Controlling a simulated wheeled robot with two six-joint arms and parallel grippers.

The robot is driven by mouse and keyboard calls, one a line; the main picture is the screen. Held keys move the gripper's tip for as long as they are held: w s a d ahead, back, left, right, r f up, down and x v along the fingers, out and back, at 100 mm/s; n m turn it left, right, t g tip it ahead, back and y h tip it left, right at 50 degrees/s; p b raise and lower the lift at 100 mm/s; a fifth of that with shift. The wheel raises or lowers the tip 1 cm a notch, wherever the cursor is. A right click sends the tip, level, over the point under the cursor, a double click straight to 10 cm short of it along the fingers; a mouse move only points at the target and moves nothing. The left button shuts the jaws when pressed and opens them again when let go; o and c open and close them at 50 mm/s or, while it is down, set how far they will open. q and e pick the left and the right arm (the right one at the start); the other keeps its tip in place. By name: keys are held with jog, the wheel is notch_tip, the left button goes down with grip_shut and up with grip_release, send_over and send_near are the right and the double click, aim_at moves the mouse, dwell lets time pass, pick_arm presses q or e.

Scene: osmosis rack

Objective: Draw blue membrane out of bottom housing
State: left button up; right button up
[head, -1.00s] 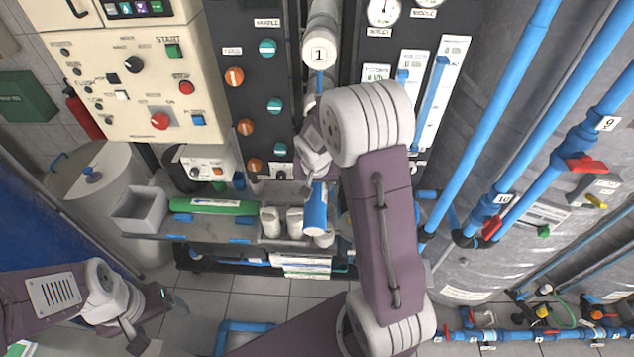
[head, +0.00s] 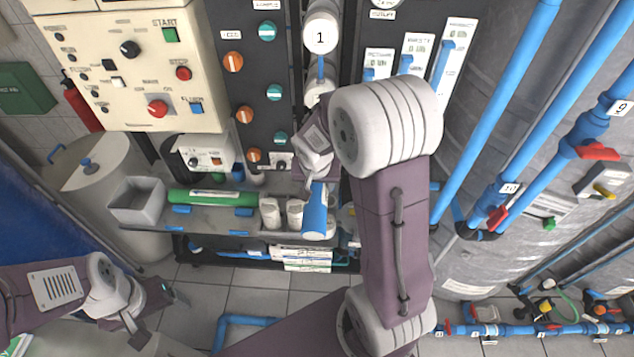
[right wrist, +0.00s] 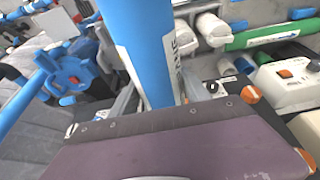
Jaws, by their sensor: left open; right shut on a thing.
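The blue membrane (head: 315,212) is a blue cylinder, tilted, at the centre of the head view above the grey shelf. My right gripper (head: 317,182) is shut on it. In the right wrist view the blue membrane (right wrist: 145,45) runs up between the two grey fingers of the right gripper (right wrist: 158,95). White housings stand in the dark rack; the upper one (head: 320,36) carries the label 1, and another white end (head: 319,90) shows below it. My right wrist hides what lies behind the grip, so I cannot tell whether the membrane touches a housing. My left gripper (head: 160,315) is open and empty at lower left.
The shelf (head: 250,228) holds a grey bin (head: 138,201), a green tube (head: 212,197) and white cylinders (head: 270,212) close to the membrane's left. A control panel stands at left, blue pipes (head: 490,130) at right. The floor below is mostly clear.

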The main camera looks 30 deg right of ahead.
aim_at(315, 199)
jog(key=shift+s+a+b, duration=0.45)
jog(key=shift+s+a, duration=0.05)
jog(key=shift+s, duration=0.3)
jog(key=shift+s+a+b, duration=0.4)
jog(key=shift+s+a, duration=0.1)
jog(key=shift+s, duration=0.25)
jog(key=shift+s+a+b, duration=0.45)
jog(key=shift+s+a, duration=0.05)
jog(key=shift+s, duration=0.3)
